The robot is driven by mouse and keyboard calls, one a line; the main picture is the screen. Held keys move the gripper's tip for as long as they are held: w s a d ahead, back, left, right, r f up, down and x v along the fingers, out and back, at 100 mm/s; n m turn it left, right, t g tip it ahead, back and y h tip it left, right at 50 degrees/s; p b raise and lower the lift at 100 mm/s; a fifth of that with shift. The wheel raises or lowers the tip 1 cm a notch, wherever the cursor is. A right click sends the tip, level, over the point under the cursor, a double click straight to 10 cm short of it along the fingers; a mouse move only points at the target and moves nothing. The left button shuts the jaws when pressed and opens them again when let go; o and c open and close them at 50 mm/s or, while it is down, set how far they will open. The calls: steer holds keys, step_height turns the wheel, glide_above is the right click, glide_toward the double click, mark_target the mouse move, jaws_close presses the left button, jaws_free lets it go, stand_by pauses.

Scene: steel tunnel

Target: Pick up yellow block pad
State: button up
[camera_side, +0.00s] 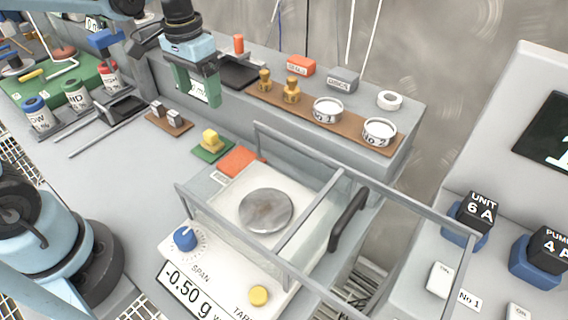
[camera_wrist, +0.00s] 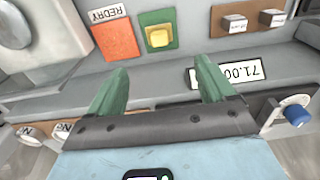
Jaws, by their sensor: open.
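The yellow block (camera_side: 211,138) sits on a small green pad (camera_side: 201,155) on the grey bench, left of the orange REDRY pad. In the wrist view the yellow block (camera_wrist: 159,38) is near the top middle, on its green pad (camera_wrist: 145,18), beyond my fingertips. My gripper (camera_side: 198,97) has green fingers and is open and empty. It is raised near the back ledge, behind and above the block, apart from it. In the wrist view my gripper (camera_wrist: 162,68) shows a wide gap between its fingers.
The orange pad (camera_side: 241,161) and the balance with its steel pan (camera_side: 265,211) and clear frame stand to the block's right. A brown pad with two small metal blocks (camera_side: 166,114) lies to its left. The back ledge holds brass weights (camera_side: 291,91) and round dishes (camera_side: 328,109).

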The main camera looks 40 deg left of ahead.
mark_target(210, 132)
steer(key=shift+w+f, duration=0.15)
steer(key=shift+f, duration=6.05)
steer(key=shift+c, duration=0.3)
steer(key=c, duration=1.2)
steer(key=shift+o, duration=0.2)
steer(key=shift+r, duration=0.15)
steer(key=shift+r, duration=4.9)
